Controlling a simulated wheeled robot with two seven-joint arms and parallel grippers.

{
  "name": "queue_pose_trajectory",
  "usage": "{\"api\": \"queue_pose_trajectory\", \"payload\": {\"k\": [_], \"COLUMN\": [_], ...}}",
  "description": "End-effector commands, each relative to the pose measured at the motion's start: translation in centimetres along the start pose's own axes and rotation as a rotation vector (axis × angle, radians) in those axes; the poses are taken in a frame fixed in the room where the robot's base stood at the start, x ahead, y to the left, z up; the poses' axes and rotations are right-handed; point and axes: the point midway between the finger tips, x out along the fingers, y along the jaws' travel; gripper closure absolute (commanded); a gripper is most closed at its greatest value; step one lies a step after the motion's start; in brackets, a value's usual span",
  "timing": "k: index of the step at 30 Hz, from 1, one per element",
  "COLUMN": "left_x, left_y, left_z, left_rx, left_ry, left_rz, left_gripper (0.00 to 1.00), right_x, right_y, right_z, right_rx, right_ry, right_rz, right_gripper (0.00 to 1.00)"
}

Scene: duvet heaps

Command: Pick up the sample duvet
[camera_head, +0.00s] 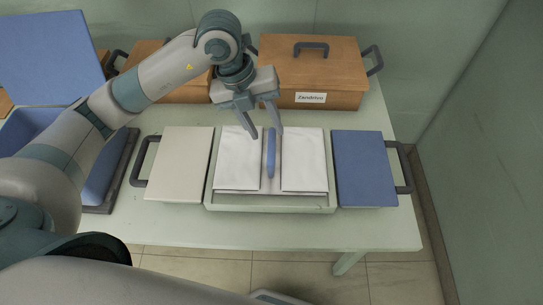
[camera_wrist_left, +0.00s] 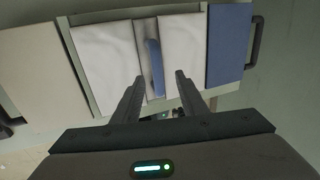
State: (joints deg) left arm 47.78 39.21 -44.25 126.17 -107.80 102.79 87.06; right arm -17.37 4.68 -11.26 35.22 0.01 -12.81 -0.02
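A narrow blue folded piece (camera_head: 270,153), which looks like the sample duvet, stands between two white folded duvets, the left one (camera_head: 238,158) and the right one (camera_head: 303,160), in a shallow pale green tray (camera_head: 270,207). My left gripper (camera_head: 262,134) is open above the tray, its fingers pointing down over the gap. In the left wrist view the blue piece (camera_wrist_left: 155,68) lies ahead, between the two open fingers (camera_wrist_left: 158,82). Nothing is between the fingertips. I cannot tell how far above the blue piece they are. My right gripper is not in view.
A cream handled board or box (camera_head: 180,164) lies left of the tray and a blue one (camera_head: 364,168) right of it. Wooden boxes stand behind, one labelled (camera_head: 314,70). An open blue box (camera_head: 48,55) stands at the left. The table's front strip is clear.

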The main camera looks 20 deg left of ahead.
Motion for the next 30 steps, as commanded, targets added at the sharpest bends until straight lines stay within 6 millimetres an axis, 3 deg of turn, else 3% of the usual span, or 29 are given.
{"api": "queue_pose_trajectory", "payload": {"k": [6,20,30], "left_x": [1.9,2.4,6.0], "left_y": [-0.1,0.1,0.5], "left_z": [0.0,0.0,-0.2], "left_rx": [0.000,-0.001,-0.001], "left_ry": [0.000,0.001,0.002], "left_rz": [-0.001,0.000,0.000], "left_gripper": [0.61,0.61,0.61], "right_x": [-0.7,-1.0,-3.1], "right_y": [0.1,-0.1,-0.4], "right_z": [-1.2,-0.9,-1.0], "right_rx": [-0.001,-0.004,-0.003], "right_ry": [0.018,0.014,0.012], "right_rz": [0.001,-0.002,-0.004], "right_gripper": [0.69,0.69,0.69]}}
